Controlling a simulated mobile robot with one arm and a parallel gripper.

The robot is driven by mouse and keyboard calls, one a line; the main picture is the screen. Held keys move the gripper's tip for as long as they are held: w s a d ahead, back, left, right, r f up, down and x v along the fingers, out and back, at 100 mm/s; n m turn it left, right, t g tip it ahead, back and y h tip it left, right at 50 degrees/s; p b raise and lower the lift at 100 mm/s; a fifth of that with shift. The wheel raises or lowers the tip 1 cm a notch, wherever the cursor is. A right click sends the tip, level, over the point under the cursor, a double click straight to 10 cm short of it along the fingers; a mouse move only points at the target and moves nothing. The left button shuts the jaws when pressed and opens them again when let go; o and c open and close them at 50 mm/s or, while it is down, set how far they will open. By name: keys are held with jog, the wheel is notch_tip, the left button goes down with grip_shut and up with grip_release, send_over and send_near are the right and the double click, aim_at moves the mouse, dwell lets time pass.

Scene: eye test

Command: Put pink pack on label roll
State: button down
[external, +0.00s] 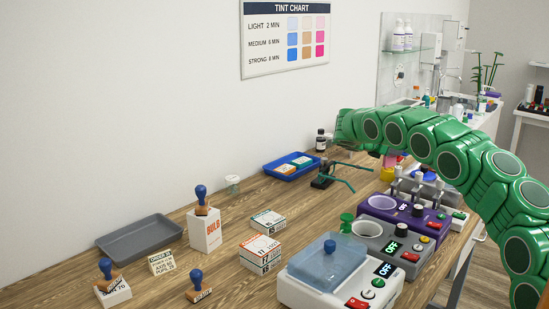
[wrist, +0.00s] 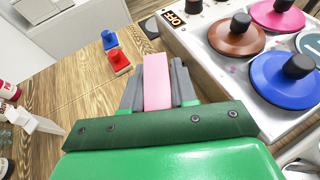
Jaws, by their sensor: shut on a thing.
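My gripper (wrist: 156,88) shows in the wrist view with its two grey fingers on either side of the pink pack (wrist: 157,72), shut on it. The pack is a narrow, flat-faced pink block that sticks out past the fingertips. In the external view my green arm reaches in from the right over the far part of the table; the gripper is hidden or too small to make out there. I cannot surely pick out the label roll in either view. A small whitish round thing (external: 232,184) stands near the wall in the external view.
In the wrist view a red block (wrist: 120,62) and a blue block (wrist: 109,39) lie just left of the pack. A white device (wrist: 220,45) with coloured, black-knobbed lids is at right. In the external view a blue tray (external: 272,171), stacked boxes (external: 260,255) and stamps crowd the wooden table.

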jog(key=shift+f, duration=0.5)
jog(key=shift+f, duration=0.1)
jog(key=c, duration=0.9)
grip_release()
jog(key=shift+f, duration=0.1)
jog(key=shift+a+r, duration=0.25)
jog(key=shift+r, duration=0.05)
jog(key=v, duration=1.1)
jog(key=shift+s+a, duration=0.2)
